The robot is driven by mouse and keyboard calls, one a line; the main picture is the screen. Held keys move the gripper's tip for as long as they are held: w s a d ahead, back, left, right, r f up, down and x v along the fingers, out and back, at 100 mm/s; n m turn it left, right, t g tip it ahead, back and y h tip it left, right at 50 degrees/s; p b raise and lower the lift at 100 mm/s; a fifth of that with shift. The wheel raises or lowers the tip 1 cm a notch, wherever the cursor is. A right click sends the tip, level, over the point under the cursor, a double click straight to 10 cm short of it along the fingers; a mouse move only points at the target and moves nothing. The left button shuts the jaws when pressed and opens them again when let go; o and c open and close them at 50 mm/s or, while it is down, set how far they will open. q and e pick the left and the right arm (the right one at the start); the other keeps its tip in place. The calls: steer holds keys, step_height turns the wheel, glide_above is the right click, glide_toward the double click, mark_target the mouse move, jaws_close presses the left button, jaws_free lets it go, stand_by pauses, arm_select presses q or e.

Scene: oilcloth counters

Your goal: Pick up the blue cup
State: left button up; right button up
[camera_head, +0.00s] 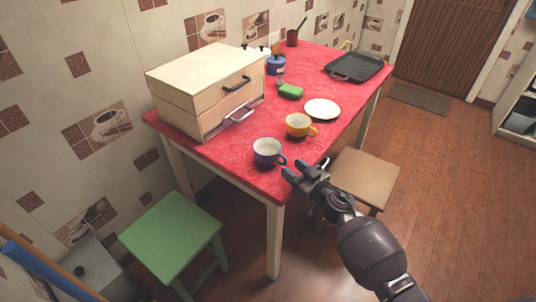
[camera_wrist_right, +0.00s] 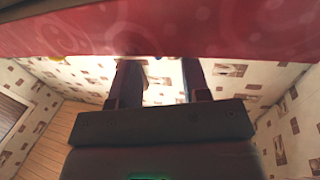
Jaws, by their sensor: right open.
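The blue cup (camera_head: 267,152) is a blue-purple mug with a pale inside, upright near the front corner of the red table in the head view. Its handle points right. My right gripper (camera_head: 298,172) is open and empty beside the cup on the right, near the table's edge, apart from the cup. In the right wrist view my right gripper (camera_wrist_right: 158,82) shows two spread dark fingers, with the red table edge across the top. The cup is not seen in the wrist view. My left gripper is not seen.
A yellow cup (camera_head: 299,125) stands just behind the blue cup, with a white plate (camera_head: 322,109) beyond. A wooden drawer box (camera_head: 207,85) is at left on the red table (camera_head: 240,160). A brown stool (camera_head: 365,177) and a green stool (camera_head: 172,232) stand beside the table.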

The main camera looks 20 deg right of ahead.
mark_target(286, 163)
steer(key=x, duration=0.1)
steer(key=b+x, duration=0.1)
steer(key=x, duration=0.1)
steer(key=shift+w+f, duration=0.25)
steer(key=shift+w+a+r, duration=0.15)
steer(key=shift+w, duration=0.2)
jaws_close()
